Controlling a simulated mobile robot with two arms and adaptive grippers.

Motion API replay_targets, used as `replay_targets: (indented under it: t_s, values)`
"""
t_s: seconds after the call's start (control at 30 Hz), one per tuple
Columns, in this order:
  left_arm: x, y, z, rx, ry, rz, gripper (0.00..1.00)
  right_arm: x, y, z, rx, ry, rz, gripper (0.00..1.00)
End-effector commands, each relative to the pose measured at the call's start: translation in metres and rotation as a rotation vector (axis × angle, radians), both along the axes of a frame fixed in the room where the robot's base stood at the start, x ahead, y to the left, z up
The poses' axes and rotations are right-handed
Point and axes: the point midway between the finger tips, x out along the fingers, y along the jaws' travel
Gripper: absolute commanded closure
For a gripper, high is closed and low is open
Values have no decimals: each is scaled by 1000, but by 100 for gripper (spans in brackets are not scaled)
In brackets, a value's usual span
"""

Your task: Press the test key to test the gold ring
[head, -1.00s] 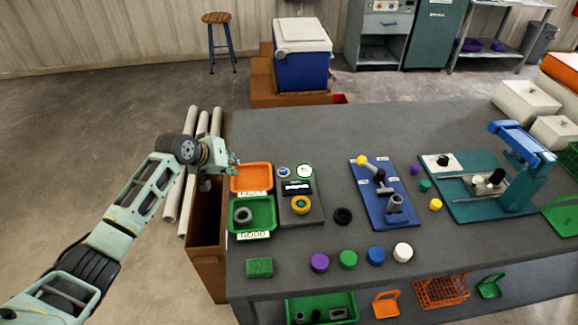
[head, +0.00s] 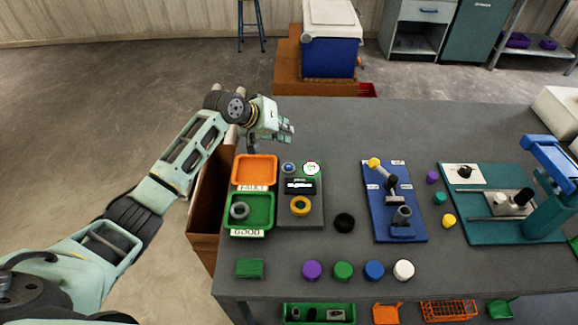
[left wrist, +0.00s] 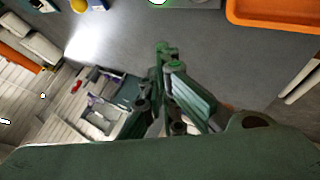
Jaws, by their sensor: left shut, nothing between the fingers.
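The gold ring (head: 301,205) lies on the front part of the grey tester (head: 314,216). Behind it the tester has a small dark display (head: 300,186), a blue round key (head: 288,168) and a white round key with a green rim (head: 311,168). I cannot tell from its marking which key is the test key. My left gripper (head: 290,132) is shut and empty, above the table behind the tester and the orange tray. In the left wrist view its fingertips (left wrist: 166,50) are together. My right gripper is not in view.
An orange tray (head: 254,157) and a green tray (head: 259,196) holding a grey ring (head: 239,210) stand left of the tester. A black disc (head: 344,222) and a blue fixture (head: 408,232) are to its right. Several coloured caps line the front. The table behind is clear.

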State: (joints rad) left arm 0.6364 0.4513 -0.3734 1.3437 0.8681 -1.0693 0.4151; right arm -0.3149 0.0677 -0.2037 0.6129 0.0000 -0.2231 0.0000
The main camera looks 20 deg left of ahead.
Motion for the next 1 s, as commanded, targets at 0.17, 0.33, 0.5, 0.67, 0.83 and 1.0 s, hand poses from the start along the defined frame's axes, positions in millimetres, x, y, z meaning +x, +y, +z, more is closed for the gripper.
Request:
replay_targets:
  t_s: [0.17, 0.33, 0.5, 0.67, 0.83, 1.0]
  values:
    - [0, 0, -14, 1, 0, 1, 100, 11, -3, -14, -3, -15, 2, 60]
    - [0, 0, -33, 1, 0, 0, 100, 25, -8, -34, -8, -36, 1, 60]
    - [0, 0, -55, 2, -1, 1, 100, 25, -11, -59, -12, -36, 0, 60]
    - [-1, 0, -72, 2, 2, 1, 100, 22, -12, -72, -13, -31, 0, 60]
    - [0, 0, -85, -1, 0, 1, 100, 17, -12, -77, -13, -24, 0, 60]
    - [0, 0, -87, 1, 0, 1, 100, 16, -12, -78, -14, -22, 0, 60]
